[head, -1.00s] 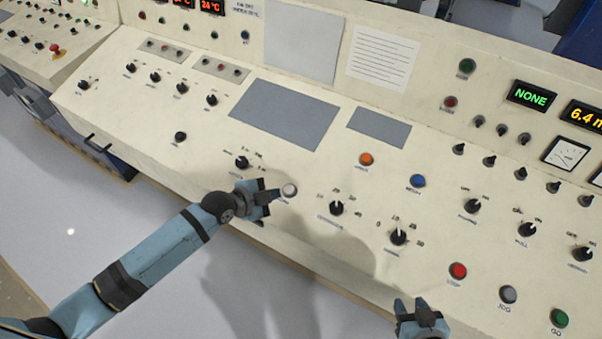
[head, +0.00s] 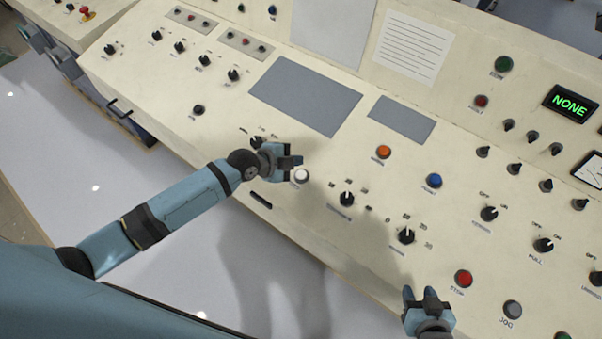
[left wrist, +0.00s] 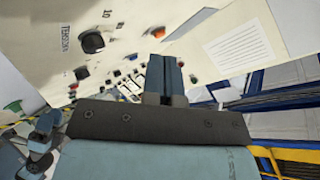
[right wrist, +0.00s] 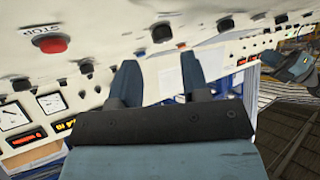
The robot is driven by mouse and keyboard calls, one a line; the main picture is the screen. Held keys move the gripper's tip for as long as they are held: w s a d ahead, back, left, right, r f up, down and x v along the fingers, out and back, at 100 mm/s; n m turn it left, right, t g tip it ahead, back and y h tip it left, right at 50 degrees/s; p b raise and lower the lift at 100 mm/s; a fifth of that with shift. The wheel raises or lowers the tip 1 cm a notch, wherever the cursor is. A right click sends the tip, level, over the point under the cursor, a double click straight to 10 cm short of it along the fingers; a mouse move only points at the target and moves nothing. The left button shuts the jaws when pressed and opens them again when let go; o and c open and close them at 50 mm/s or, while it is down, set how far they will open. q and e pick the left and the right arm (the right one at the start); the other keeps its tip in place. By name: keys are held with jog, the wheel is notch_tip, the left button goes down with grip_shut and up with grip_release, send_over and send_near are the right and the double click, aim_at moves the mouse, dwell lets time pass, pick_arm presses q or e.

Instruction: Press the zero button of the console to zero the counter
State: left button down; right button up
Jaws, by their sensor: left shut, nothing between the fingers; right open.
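The console (head: 225,110) is a cream sloped panel with buttons and knobs. A white button (head: 301,176) sits on its lower left part, its label too small to read, so I cannot tell whether it is the zero button. My left gripper (head: 297,161) is shut and empty, with its fingertips just above the white button in the head view; contact cannot be told. The left gripper also shows shut in the left wrist view (left wrist: 165,75). My right gripper (head: 425,296) is open and empty, left of the red button (head: 463,279). The counter's readout is not identifiable.
An orange button (head: 384,152) and a blue button (head: 434,181) lie right of the left gripper. Dark knobs (head: 346,199) stand close by. A green NONE display (head: 570,103) is on the upright panel. Grey floor lies in front of the console.

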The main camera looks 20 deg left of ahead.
pick_arm(q)
jog(key=b, duration=0.4)
send_over(300, 178)
jog(key=f, duration=0.6)
jog(key=shift+s+a+f, duration=0.1)
jog(key=shift+s+a, duration=0.05)
jog(key=shift+s, duration=0.15)
jog(key=shift+w+f+b, duration=0.15)
jog(key=shift+f+b, duration=0.2)
jog(key=shift+f, duration=0.1)
dwell(0.8)
jog(key=shift+w+f+b, duration=0.1)
jog(key=shift+f+b, duration=0.35)
jog(key=shift+b, duration=0.1)
